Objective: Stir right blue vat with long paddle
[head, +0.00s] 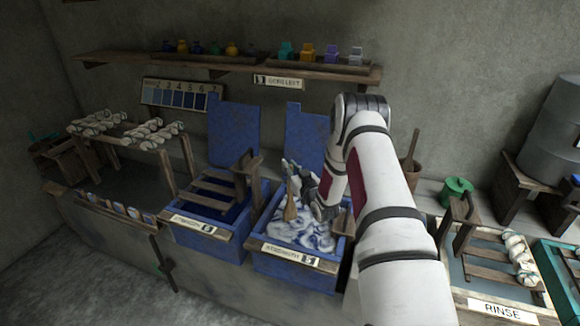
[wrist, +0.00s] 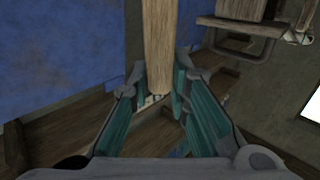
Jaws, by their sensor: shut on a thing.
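The right blue vat (head: 258,262) holds blue liquid with white swirls or foam on top, and its raised blue lid (head: 303,135) stands behind it. A long wooden paddle (head: 290,207) is over or in this vat; its lower end is at the foam, and I cannot tell how deep it goes. My gripper (head: 300,186) is above the vat, shut on the paddle. In the wrist view, the paddle's wooden shaft (wrist: 160,45) runs between the teal-padded fingers of my gripper (wrist: 160,78). My arm hides the vat's right side.
The left blue vat (head: 175,238) with a wooden rack stands beside it. A rinse basin (head: 500,302) with a rack and skeins is at right. A shelf (head: 225,66) with bottles and jars runs above. A green pot (head: 457,193) stands behind the rinse basin.

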